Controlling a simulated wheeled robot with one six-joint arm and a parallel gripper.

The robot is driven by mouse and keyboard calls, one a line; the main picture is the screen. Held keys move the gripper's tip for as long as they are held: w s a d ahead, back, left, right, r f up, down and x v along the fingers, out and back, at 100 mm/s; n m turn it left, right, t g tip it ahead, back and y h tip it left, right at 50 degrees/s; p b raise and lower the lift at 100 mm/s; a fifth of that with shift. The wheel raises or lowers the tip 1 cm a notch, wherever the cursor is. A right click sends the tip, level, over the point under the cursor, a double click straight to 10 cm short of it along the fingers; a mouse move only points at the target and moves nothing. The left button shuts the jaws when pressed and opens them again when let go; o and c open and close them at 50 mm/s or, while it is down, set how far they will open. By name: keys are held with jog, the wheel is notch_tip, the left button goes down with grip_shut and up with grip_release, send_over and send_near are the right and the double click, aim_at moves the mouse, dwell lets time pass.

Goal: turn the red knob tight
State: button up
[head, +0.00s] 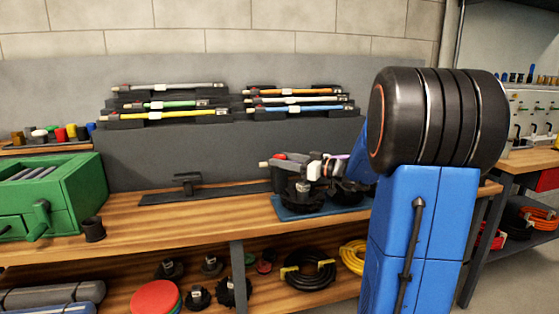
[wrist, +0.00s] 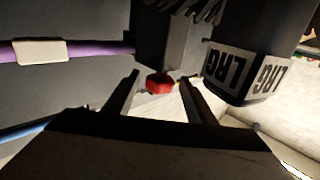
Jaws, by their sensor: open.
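The red knob (wrist: 160,83) shows in the wrist view, small and faceted, at the lower end of a dark block. My gripper (wrist: 160,77) is open, with one dark finger on each side of the knob. I cannot tell whether either finger touches it. Beside the knob is a black block labelled LRG (wrist: 245,75). In the head view my gripper (head: 312,168) is over the blue mat on the bench, partly hidden by my arm. I cannot pick out the knob there with certainty.
A purple rod with a pale sleeve (wrist: 40,50) crosses the wrist view's left side. On the bench, black round brush parts sit on a blue mat (head: 290,212). A dark stand (head: 187,185), a black cup (head: 93,229) and a green machine (head: 75,190) stand left. Racked rods hang behind.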

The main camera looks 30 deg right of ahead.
jog(key=shift+x, duration=0.9)
jog(key=c, duration=1)
jog(key=shift+m+t+h, duration=0.3)
jog(key=shift+m+h, duration=0.1)
jog(key=shift+h, duration=0.2)
jog(key=m+t+h, duration=0.1)
jog(key=m+h, duration=0.1)
jog(key=h, duration=0.1)
jog(key=shift+a, duration=0.1)
jog(key=shift+m+t+h, duration=0.15)
jog(key=shift+m+h, duration=0.85)
jog(key=shift+h, duration=0.55)
jog(key=shift+m+t+h, duration=0.15)
jog(key=shift+m+h, duration=0.85)
jog(key=shift+h, duration=0.55)
jog(key=shift+m+h, duration=0.4)
jog(key=shift+h, duration=0.2)
